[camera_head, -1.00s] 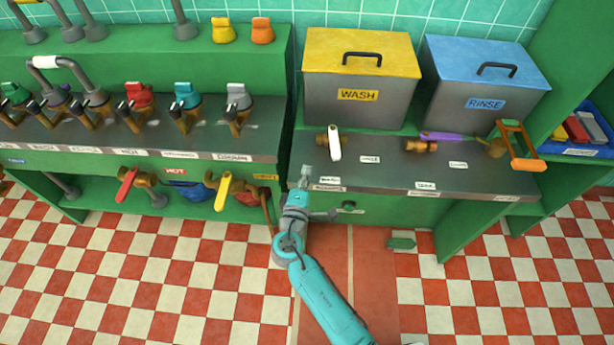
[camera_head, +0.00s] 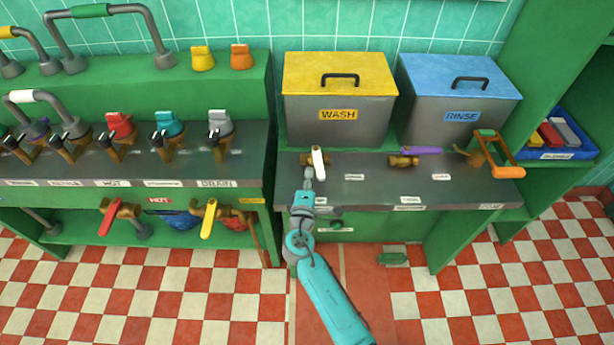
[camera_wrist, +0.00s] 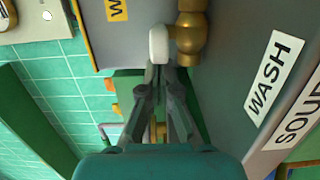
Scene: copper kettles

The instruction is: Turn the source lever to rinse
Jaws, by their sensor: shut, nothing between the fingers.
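The source lever (camera_head: 318,161) is a white handle on a brass valve (camera_head: 311,160), on the dark counter in front of the WASH tank. In the head view it points toward the counter's front edge. In the wrist view the white lever (camera_wrist: 158,43) shows end-on, beside the brass valve body (camera_wrist: 191,35). My gripper (camera_head: 308,173) is shut and empty, just in front of the lever's lower end. In the wrist view my fingertips (camera_wrist: 159,78) come right up to the lever; I cannot tell whether they touch it. A WASH label (camera_wrist: 273,72) and a partly cut-off "SOU" label (camera_wrist: 300,115) lie beside it.
The WASH tank (camera_head: 340,112) with yellow lid and the RINSE tank (camera_head: 456,122) with blue lid stand behind. A purple-handled valve (camera_head: 421,151) and an orange-handled one (camera_head: 507,170) sit to the right. The left bench holds several taps, and red and yellow levers below.

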